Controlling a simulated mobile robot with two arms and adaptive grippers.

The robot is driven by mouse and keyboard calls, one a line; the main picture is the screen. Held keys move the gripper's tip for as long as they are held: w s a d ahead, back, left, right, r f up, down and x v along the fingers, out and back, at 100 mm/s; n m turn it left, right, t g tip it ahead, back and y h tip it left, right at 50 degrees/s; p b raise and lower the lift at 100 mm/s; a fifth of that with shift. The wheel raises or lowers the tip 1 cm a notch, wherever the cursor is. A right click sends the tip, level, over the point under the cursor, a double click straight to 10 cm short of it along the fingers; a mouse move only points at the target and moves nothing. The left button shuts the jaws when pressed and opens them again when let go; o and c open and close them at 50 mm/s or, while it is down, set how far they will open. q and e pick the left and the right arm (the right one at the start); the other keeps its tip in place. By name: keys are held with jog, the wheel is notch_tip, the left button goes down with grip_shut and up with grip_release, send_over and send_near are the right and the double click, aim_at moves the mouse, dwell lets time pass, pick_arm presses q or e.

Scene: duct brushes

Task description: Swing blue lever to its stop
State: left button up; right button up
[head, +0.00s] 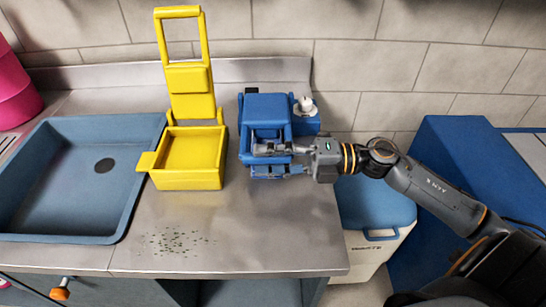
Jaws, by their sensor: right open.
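The blue device (267,108) stands on the metal counter near its back, right of the yellow one. Its blue frame-like lever (262,172) seems to be at the front, low and partly covered by my fingers; its exact angle is hard to tell. My right gripper (268,159) reaches in from the right, open, with its fingers pointing left across the front of the blue device. One finger is at the upper part of the lever area and the other is lower. Whether they touch it I cannot tell. My left gripper is out of view.
A yellow device (188,150) with its frame lever raised stands just left. A blue-grey sink (70,180) lies farther left. A white knob (305,104) is at the blue device's back right. Dark crumbs (178,241) lie on the otherwise clear front counter. A blue-lidded bin (375,215) stands right.

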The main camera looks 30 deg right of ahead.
jog(key=v, duration=1.2)
dwell(0.3)
